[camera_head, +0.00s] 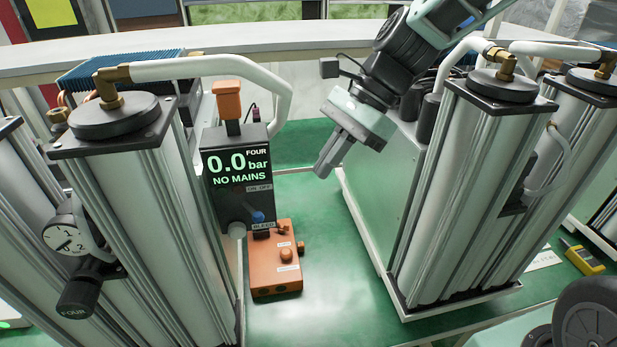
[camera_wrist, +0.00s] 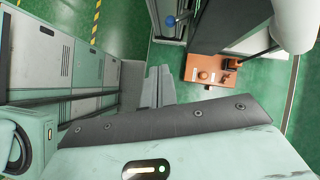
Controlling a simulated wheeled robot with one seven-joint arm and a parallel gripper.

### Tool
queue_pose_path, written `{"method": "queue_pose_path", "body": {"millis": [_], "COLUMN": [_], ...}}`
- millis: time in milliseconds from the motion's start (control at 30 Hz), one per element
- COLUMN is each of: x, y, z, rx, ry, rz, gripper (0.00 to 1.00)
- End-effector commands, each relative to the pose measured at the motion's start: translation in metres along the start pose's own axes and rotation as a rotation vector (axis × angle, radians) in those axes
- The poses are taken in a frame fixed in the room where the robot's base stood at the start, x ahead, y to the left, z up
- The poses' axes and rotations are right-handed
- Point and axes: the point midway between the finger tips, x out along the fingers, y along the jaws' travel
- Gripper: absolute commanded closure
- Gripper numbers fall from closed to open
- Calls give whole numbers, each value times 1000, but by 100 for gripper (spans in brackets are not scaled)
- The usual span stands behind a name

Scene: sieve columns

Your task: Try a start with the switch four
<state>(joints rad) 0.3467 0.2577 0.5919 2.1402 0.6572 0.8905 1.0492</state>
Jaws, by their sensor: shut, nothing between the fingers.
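The unit marked FOUR (camera_head: 238,165) has a dark panel whose display reads 0.0 bar and NO MAINS. An ON OFF label sits below the display, and a small blue knob (camera_head: 257,217) is just above a BLEED label. The blue knob also shows in the wrist view (camera_wrist: 170,20). The exact position of the on/off switch is too small to tell. My gripper (camera_head: 322,172) is to the right of the panel, clear of it, with its fingers together and empty, pointing down-left. In the wrist view the fingers (camera_wrist: 158,86) are closed side by side.
An orange box (camera_head: 276,270) with buttons stands on the green surface below the panel. Silver columns (camera_head: 150,200) rise left of the panel and more (camera_head: 470,190) stand right of my gripper. A white hose (camera_head: 210,66) arches above the panel. A yellow device (camera_head: 581,257) lies far right.

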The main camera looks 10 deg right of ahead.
Motion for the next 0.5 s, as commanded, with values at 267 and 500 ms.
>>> {"method": "queue_pose_path", "body": {"millis": [267,500], "x": [-16,-15], "y": [-15,-15], "z": [-3,-3], "rx": [134,131], "ry": [-53,-51], "rz": [-35,-34], "gripper": [100,100]}}
